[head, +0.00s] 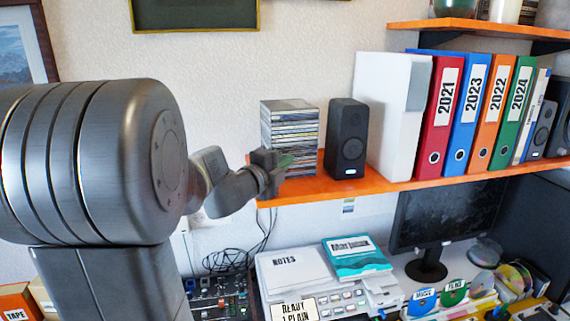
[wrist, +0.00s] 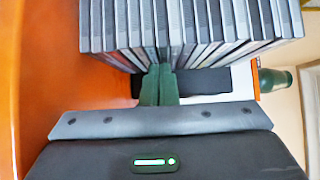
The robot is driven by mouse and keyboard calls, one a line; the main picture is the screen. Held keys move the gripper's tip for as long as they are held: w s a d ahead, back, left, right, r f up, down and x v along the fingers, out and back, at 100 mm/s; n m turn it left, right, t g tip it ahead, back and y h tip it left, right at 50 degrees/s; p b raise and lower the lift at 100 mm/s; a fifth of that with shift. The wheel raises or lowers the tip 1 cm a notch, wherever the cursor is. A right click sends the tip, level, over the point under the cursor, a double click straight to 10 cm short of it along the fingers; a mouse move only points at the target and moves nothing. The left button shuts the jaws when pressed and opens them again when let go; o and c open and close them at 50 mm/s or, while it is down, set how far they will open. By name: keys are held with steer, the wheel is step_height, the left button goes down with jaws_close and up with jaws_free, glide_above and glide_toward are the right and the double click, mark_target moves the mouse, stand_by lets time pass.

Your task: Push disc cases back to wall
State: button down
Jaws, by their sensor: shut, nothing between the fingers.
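A stack of disc cases (head: 290,122) stands at the left end of the orange shelf (head: 400,190), against the wall. In the wrist view the cases (wrist: 190,25) appear turned sideways, as a row of grey and dark edges across the top. My gripper (head: 286,161) is at the lower front of the stack. In the wrist view its green fingers (wrist: 158,72) are together, with nothing between them. Their tips reach the near edges of the cases; I cannot tell whether they touch. The gripper hides part of the lower stack in the head view.
A black speaker (head: 347,138) stands just right of the stack, then a white box (head: 392,115) and several binders (head: 440,110). Below are a desk with a monitor (head: 445,225), a notes pad (head: 292,268) and a mixer (head: 222,298). An upper shelf (head: 490,28) is at the top right.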

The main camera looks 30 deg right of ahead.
steer(key=w, duration=0.2)
steer(key=w+d, duration=0.1)
steer(key=w, duration=0.1)
steer(key=w+d, duration=0.1)
steer(key=w, duration=0.1)
steer(key=shift+d, duration=0.15)
steer(key=shift+s, duration=0.15)
